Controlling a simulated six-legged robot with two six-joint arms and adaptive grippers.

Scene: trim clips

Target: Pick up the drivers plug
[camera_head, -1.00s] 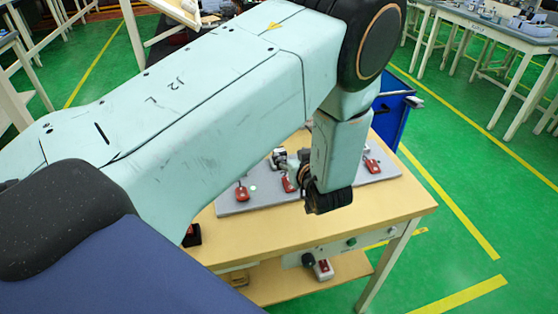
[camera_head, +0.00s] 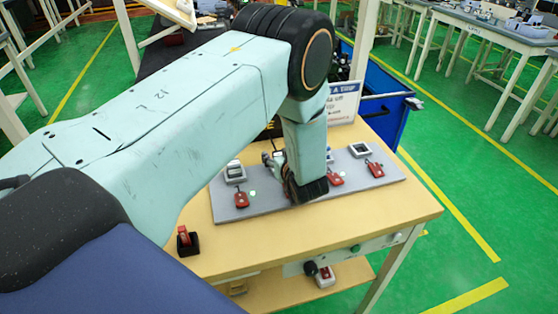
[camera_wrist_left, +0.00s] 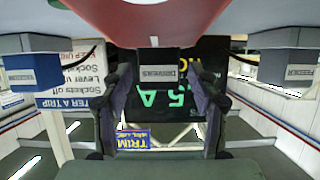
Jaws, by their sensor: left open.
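In the left wrist view, a dark grey block labelled DRIVERS (camera_wrist_left: 157,73), the drivers plug by its label, sits centrally between the fingertips of my left gripper (camera_wrist_left: 157,88). The fingers are open on either side; I cannot tell whether they touch it. A red body (camera_wrist_left: 150,22) lies above it in the picture. In the head view, my left gripper (camera_head: 272,160) is low over the grey board (camera_head: 300,205), largely hidden by my wrist, which also covers the plug there. My right gripper is not in view.
Blocks labelled FEEDER (camera_wrist_left: 299,72) and another on the left (camera_wrist_left: 22,77) flank the fingers. Red pieces (camera_head: 241,198) and pale sockets (camera_head: 358,150) line the board. A red-and-black item (camera_head: 187,240) stands on the table's left. The wooden front (camera_head: 300,240) is clear.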

